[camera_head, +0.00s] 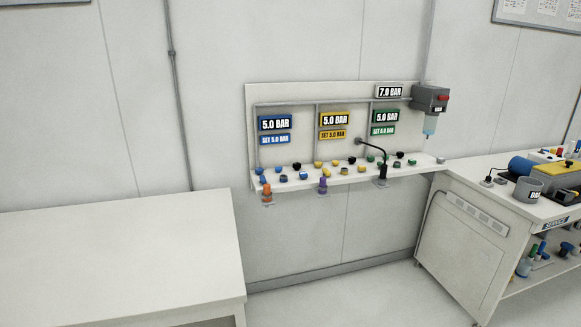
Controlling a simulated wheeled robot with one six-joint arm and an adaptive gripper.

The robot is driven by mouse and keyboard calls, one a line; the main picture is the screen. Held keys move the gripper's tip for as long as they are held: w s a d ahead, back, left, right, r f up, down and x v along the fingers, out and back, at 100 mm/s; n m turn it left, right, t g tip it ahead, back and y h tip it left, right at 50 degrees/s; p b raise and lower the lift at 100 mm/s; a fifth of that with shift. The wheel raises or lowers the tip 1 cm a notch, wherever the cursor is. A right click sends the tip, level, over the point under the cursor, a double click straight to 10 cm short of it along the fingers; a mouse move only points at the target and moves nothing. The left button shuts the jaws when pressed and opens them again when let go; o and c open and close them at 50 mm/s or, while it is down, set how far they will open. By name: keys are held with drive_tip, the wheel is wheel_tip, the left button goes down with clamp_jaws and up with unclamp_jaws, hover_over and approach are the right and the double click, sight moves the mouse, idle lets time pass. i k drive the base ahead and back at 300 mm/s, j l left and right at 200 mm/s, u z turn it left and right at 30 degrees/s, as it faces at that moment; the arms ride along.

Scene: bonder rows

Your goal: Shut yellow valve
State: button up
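A yellow display (335,120) on the wall panel reads 5.0 BAR. A yellow label (333,134) under it reads SET 5.0 BAR. Small yellow knobs (318,164) sit among blue, black and green ones on the narrow shelf below. I cannot tell which one is the yellow valve, or how any knob is turned. A purple-topped fitting (323,184) hangs at the shelf's front edge, below the yellow display. My gripper is not in view.
Blue (275,123) and green (385,116) displays flank the yellow one. A thin black bent rod (374,146) rises from the shelf's right part. A bare white table (110,250) stands at left, a cluttered bench (490,195) at right. Open floor (370,295) lies between them.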

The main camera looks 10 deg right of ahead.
sight(326, 173)
drive_tip(key=i+z, duration=0.1)
drive_tip(key=i, duration=0.5)
drive_tip(key=i+j+z, duration=0.1)
drive_tip(key=i, duration=0.5)
drive_tip(key=i+j+u, duration=0.15)
drive_tip(key=u, duration=0.3)
drive_tip(key=i+l, duration=0.05)
drive_tip(key=i, duration=0.05)
